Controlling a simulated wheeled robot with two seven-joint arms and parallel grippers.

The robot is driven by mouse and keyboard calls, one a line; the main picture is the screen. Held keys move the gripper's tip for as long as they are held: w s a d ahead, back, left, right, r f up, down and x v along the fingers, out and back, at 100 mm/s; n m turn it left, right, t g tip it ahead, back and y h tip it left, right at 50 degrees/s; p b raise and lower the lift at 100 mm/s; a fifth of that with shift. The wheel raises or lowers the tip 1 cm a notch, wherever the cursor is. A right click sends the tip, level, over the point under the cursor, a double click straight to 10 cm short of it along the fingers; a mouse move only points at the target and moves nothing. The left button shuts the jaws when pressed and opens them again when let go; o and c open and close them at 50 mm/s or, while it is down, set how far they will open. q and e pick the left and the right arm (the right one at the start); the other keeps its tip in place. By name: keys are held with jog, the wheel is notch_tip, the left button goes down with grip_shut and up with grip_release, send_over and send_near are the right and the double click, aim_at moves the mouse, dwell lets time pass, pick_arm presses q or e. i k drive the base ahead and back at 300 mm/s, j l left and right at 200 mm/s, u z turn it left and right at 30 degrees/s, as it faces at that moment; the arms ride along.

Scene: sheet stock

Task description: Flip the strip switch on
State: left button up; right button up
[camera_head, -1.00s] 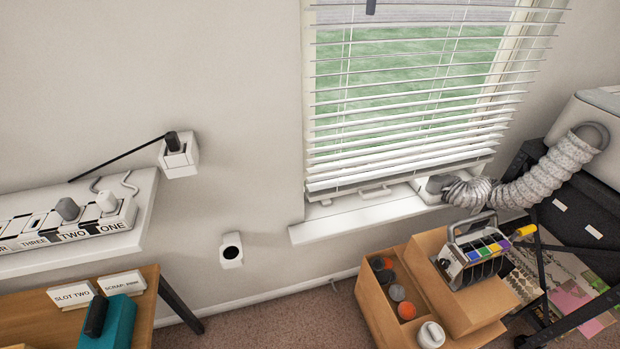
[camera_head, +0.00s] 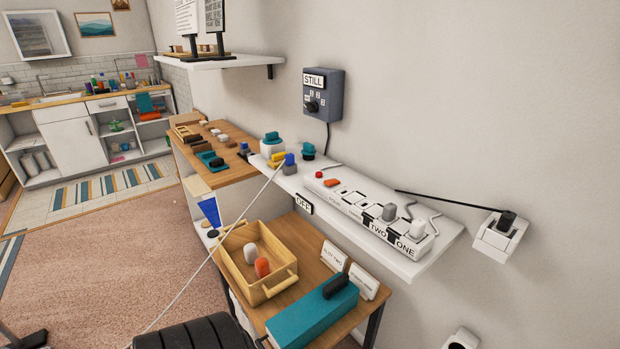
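The white power strip (camera_head: 375,220) lies along a white wall shelf (camera_head: 420,268). Sockets along its front are labelled, with TWO and ONE readable at the right end. A grey plug (camera_head: 389,212) and a white plug (camera_head: 418,227) stand in it near that end. At its left end are an orange rocker switch (camera_head: 332,183) and a small red round piece (camera_head: 319,174). I cannot tell the rocker's tilt. A sign reading OFF (camera_head: 304,204) hangs at the shelf's front edge. Neither of my grippers is in view.
A wooden desk (camera_head: 310,250) below holds a wooden crate (camera_head: 284,284), a teal box (camera_head: 311,317) and small label cards. A grey box marked STILL (camera_head: 323,97) is on the wall above. A wall socket (camera_head: 498,237) with a black plug is at right. Carpet lies open at left.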

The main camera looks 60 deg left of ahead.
aim_at(332, 181)
jog(key=u, duration=1.35)
